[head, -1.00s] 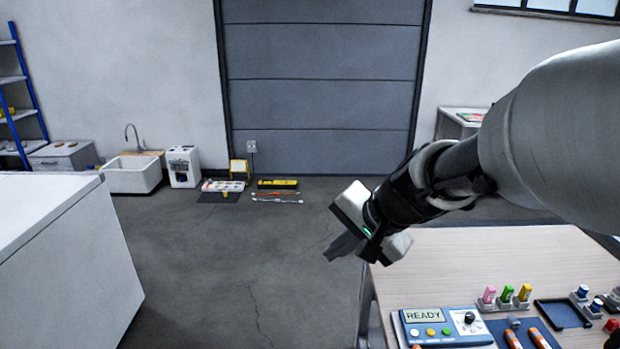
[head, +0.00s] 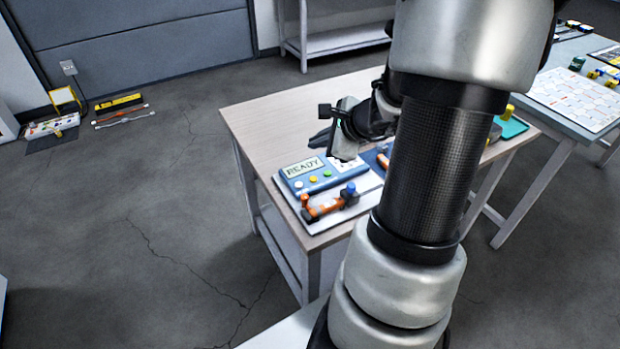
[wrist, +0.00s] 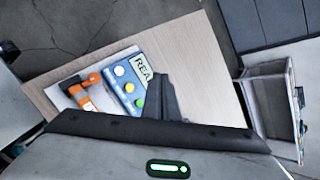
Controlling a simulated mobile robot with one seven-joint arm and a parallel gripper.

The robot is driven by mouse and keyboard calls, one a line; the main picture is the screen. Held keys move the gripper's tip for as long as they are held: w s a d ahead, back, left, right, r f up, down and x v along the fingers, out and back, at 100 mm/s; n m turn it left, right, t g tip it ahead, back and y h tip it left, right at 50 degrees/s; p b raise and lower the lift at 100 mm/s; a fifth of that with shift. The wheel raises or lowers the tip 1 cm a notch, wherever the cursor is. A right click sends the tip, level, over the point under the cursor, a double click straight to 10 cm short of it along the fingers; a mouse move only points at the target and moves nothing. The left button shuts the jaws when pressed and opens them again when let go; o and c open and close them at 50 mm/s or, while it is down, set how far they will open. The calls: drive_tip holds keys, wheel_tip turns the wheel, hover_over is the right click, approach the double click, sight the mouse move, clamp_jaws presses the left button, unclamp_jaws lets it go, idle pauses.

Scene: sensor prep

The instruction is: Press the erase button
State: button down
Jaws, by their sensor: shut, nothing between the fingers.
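A blue device (head: 305,172) with a display reading READY sits near the front left of the wooden table. I cannot read which one is erase. The device also shows in the wrist view (wrist: 122,89), partly hidden by my fingers. My gripper (head: 319,139) is shut and empty. It is in the air above and behind the device, apart from it. Its shut fingers also show in the wrist view (wrist: 160,97).
My arm hides much of the table's right part. Bare wooden tabletop (head: 265,115) lies behind the device. Another table with a white sheet (head: 575,98) stands right.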

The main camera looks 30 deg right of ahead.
sight(313, 179)
drive_tip(key=shift+f, duration=0.15)
wheel_tip(313, 179, down, 9)
drive_tip(key=b, duration=0.7)
drive_tip(key=shift+r+b, duration=0.2)
drive_tip(key=shift+b, duration=0.1)
idle(1.7)
drive_tip(key=shift+f+b, duration=0.4)
drive_tip(key=shift+b, duration=0.05)
drive_tip(key=shift+f, duration=0.4)
idle(0.5)
drive_tip(key=shift+r, duration=0.1)
drive_tip(key=shift+r+p, duration=0.6)
drive_tip(key=shift+r, duration=0.15)
